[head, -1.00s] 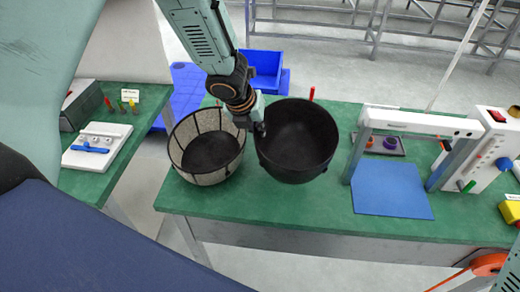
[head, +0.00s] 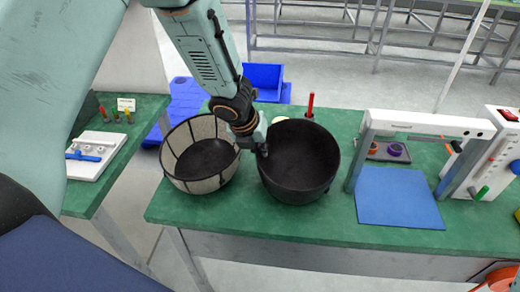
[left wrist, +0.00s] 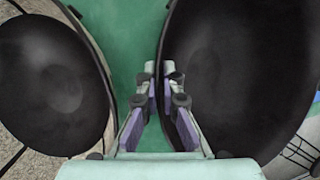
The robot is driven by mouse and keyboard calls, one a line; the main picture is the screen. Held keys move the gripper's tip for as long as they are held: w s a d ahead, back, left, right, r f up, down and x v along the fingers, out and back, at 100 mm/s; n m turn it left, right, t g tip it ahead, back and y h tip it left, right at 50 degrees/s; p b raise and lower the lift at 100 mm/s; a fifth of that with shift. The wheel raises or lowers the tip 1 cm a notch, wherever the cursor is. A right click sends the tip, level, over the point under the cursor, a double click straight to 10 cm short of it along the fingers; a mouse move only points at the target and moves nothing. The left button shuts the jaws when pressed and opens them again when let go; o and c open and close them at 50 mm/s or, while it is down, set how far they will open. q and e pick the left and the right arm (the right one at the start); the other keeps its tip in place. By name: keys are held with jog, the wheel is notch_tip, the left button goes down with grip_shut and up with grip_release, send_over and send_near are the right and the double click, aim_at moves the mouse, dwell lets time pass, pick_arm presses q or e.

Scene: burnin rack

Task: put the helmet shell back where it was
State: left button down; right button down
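The helmet shell (head: 300,165) is a black open bowl over the green bench, right of a mesh-sided basket with a dark inside (head: 203,160). My left gripper (head: 262,150) is at the shell's left rim. In the left wrist view the two fingers (left wrist: 161,92) stand close together on either side of the rim of the shell (left wrist: 235,75), shut on it. The basket (left wrist: 50,85) shows at left there, apart from the fingers. The shell's underside is hidden, so I cannot tell whether it touches the bench. My right gripper is not in view.
A blue mat (head: 398,200) and a white-topped frame (head: 425,122) stand to the right on the green bench (head: 330,222). A red post (head: 310,105) rises behind the shell. A blue bin (head: 262,80) stands behind the bench. Bench surface is clear in front of the shell.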

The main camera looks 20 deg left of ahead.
pick_arm(q)
jog(key=shift+s+a+f, duration=0.2)
jog(key=shift+s+a, duration=0.1)
jog(key=c, duration=1.9)
grip_release()
jog(key=o, duration=0.4)
jog(key=shift+w+d+f, duration=0.1)
jog(key=shift+w+d, duration=0.15)
jog(key=shift+w, duration=0.1)
jog(key=shift+s+a, duration=0.2)
jog(key=shift+s, duration=0.1)
jog(key=shift+w+p+v, duration=0.15)
jog(key=shift+p+v, duration=1.3)
jog(key=shift+v, duration=1.65)
jog(key=shift+w+p+v, duration=0.1)
jog(key=shift+p+v, duration=1.35)
jog(key=shift+v, duration=1.65)
jog(key=shift+s+r, duration=0.2)
jog(key=shift+w+f, duration=0.1)
jog(key=shift+w, duration=0.1)
